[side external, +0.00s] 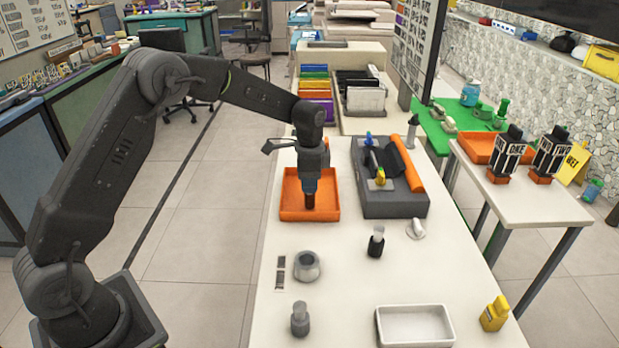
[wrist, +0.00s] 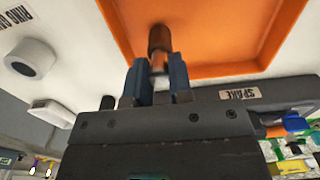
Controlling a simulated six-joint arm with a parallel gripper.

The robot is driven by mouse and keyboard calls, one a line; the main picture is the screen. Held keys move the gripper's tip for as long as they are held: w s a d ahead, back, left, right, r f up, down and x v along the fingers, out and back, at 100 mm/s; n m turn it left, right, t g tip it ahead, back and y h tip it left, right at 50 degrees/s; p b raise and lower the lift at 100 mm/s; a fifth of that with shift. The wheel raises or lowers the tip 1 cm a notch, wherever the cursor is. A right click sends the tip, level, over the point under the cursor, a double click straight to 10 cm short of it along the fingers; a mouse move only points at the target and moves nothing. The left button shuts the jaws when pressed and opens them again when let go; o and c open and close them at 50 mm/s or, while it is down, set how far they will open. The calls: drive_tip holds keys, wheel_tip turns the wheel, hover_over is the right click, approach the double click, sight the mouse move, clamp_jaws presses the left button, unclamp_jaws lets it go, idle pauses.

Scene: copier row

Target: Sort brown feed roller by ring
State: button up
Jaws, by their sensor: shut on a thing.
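The brown feed roller (side external: 310,201) stands roughly upright between the fingertips of my gripper (side external: 310,187), over the orange tray (side external: 287,212) on the white table. In the wrist view my gripper's blue fingers (wrist: 158,72) are shut on the roller (wrist: 159,40), and its dark brown end points towards the floor of the orange tray (wrist: 225,55). A paler part of the roller shows near the fingertips; I cannot make out its ring clearly. I cannot tell whether the roller touches the tray floor.
A grey unit (side external: 395,204) with an orange roll (side external: 405,163) stands right of the tray.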

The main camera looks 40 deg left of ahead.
drive_tip(key=shift+f, duration=0.25)
idle(0.7)
drive_tip(key=o, duration=0.9)
wheel_tip(320, 180, up, 14)
drive_tip(key=s+d+r+n+t, duration=0.1)
drive_tip(key=s+d+r+n, duration=0.1)
drive_tip(key=s+r, duration=0.45)
drive_tip(key=s+d+f+n+t, duration=0.1)
drive_tip(key=s+n, duration=0.1)
drive_tip(key=s, duration=0.6)
drive_tip(key=s+d+f+n+t, duration=0.1)
drive_tip(key=s+n+t, duration=0.1)
drive_tip(key=s, duration=0.6)
drive_tip(key=s+d+n+t, duration=0.1)
drive_tip(key=s+n, duration=0.2)
drive_tip(key=s, duration=0.6)
drive_tip(key=shift+s+d+f+t, duration=0.1)
drive_tip(key=shift+d+f+t, duration=0.05)
drive_tip(key=shift+f+t, duration=0.2)
